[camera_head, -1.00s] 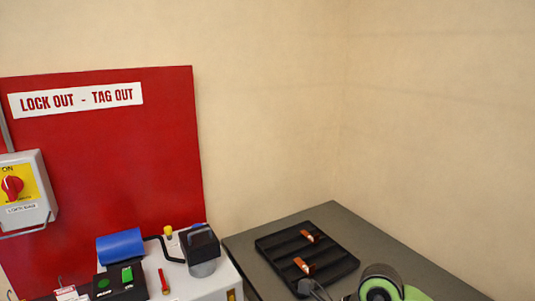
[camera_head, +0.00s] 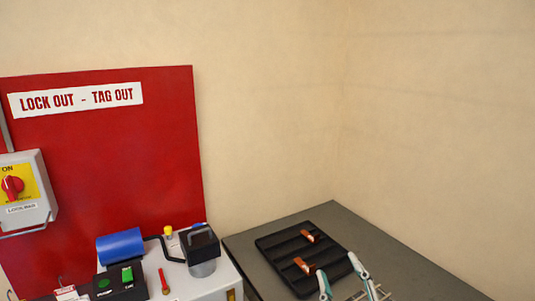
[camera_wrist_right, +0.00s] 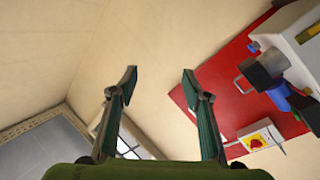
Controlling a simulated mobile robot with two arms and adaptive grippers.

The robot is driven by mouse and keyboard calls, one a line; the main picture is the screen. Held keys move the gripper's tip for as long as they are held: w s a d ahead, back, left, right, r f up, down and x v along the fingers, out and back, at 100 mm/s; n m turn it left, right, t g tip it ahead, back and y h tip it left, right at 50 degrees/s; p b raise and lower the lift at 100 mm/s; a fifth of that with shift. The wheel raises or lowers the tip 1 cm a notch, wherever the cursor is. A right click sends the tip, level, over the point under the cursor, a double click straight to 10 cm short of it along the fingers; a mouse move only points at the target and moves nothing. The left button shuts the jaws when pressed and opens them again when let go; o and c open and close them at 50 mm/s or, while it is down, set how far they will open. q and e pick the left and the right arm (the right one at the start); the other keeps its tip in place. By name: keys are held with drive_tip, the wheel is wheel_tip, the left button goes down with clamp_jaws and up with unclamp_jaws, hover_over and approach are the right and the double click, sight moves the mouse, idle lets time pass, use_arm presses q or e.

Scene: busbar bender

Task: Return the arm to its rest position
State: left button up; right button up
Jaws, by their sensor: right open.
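My right gripper (camera_head: 340,278) shows at the bottom of the head view, in front of the black tray's near right edge. Its two fingers are apart with nothing between them. In the right wrist view the same gripper (camera_wrist_right: 160,80) is open and empty, with bare wall beyond its fingertips. The rest of my right arm is mostly out of the head view. My left gripper is in neither view.
A black slotted tray (camera_head: 270,246) with two copper pieces (camera_head: 304,265) lies on a dark table (camera_head: 400,268). The bender machine (camera_head: 222,284) stands to its left. Behind it is a red lockout board (camera_head: 120,180) with a switch box (camera_head: 25,190). The wall above is clear.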

drive_tip(key=s+d+f+m+g+h, duration=0.2)
drive_tip(key=d+f+g, duration=0.1)
drive_tip(key=f, duration=0.3)
drive_tip(key=s+d+f+m+g+h, duration=0.1)
drive_tip(key=s+d+f+m+g, duration=0.1)
drive_tip(key=f, duration=0.4)
drive_tip(key=s+f+m+g, duration=0.1)
drive_tip(key=s+f+g, duration=0.4)
drive_tip(key=s+f, duration=0.45)
drive_tip(key=s+f+m+g, duration=0.2)
drive_tip(key=s+f+g, duration=0.4)
drive_tip(key=s, duration=0.6)
wheel_tip(320, 180, down, 28)
drive_tip(key=s+g+b, duration=0.1)
drive_tip(key=s, duration=0.2)
drive_tip(key=s+d+f, duration=0.1)
drive_tip(key=s+f, duration=0.7)
drive_tip(key=s+d+f+g+b, duration=0.1)
drive_tip(key=s+d+f, duration=0.1)
drive_tip(key=s+f, duration=0.6)
drive_tip(key=shift+d+f+n+y, duration=0.3)
drive_tip(key=shift+f+n, duration=0.1)
drive_tip(key=shift+f, duration=0.4)
